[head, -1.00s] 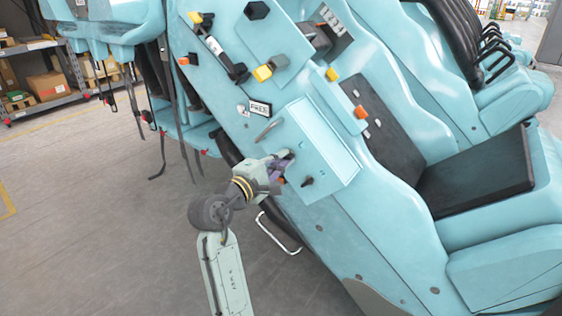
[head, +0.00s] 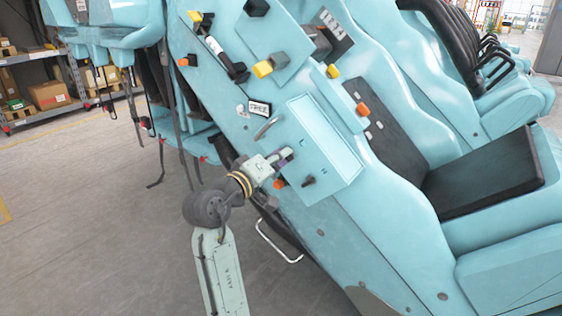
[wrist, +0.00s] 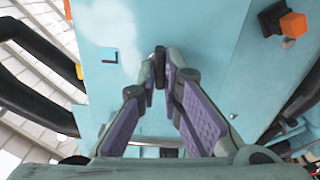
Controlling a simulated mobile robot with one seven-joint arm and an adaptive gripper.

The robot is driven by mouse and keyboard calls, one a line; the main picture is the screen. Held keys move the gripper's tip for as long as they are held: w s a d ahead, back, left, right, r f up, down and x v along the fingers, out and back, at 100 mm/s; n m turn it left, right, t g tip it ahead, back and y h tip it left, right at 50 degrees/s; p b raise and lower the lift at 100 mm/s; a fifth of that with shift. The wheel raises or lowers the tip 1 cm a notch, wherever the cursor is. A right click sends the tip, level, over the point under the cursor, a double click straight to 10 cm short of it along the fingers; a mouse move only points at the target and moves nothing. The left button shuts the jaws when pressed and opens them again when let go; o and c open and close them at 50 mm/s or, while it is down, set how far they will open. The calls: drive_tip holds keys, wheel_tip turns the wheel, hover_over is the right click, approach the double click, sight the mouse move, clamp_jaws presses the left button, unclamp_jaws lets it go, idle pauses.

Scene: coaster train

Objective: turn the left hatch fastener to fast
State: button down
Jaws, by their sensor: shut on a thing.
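The hatch (head: 326,140) is a raised pale teal panel with a rectangular lid on the slanted side of the coaster car. My gripper (head: 288,153) is at the hatch's lower left edge. In the wrist view the fingers, with purple inner pads, come together at their tips (wrist: 161,72), shut on a small dark piece. A black knob (head: 308,181) stands on the hatch's lower end, apart from my gripper.
A grey lever (head: 266,128) and a small label plate (head: 260,108) are just above my gripper. An orange block (head: 279,183) is close below it. Yellow and black knobs (head: 263,69) sit higher up. A bent metal rail (head: 278,243) hangs below. Open floor lies left.

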drive_tip(key=shift+m, duration=0.6)
drive_tip(key=c, duration=1.7)
unclamp_jaws()
drive_tip(key=v, duration=1.2)
